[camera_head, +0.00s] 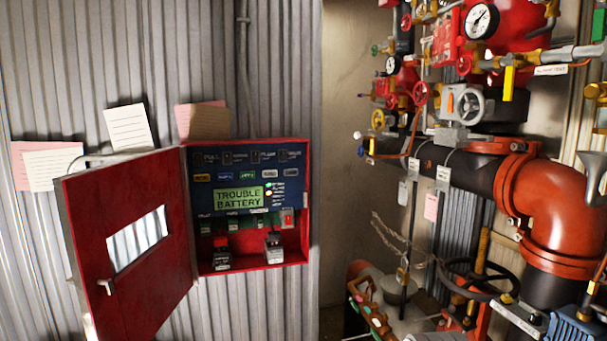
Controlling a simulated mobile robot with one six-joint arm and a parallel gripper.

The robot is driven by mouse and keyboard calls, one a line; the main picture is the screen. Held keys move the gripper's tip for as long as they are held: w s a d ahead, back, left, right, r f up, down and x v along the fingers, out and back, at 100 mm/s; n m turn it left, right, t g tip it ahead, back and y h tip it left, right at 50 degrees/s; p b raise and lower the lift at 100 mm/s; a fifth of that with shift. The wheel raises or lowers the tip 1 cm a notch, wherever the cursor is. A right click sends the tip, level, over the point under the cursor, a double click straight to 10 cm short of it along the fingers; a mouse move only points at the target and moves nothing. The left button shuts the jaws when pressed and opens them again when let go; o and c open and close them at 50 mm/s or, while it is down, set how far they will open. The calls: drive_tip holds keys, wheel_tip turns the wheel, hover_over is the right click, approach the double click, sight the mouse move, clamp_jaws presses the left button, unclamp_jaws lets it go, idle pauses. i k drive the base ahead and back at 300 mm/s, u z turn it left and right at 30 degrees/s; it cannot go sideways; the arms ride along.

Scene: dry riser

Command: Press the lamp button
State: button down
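A red control box (304,200) is mounted on the corrugated wall, and its red door (135,245) stands open to the left. Inside is a dark blue panel (205,163) with a lit green display (238,198) reading "TROUBLE BATTERY". My gripper is not in view.
Two dark switches (221,254) sit low in the box. Paper notes (127,127) hang on the wall. To the right are a red elbow pipe (555,205), valves, gauges (481,21) and a black handwheel (480,278). The space before the box looks clear.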

sight(295, 172)
drive_tip(key=u, duration=0.05)
drive_tip(key=i, duration=1)
drive_tip(key=z, duration=0.1)
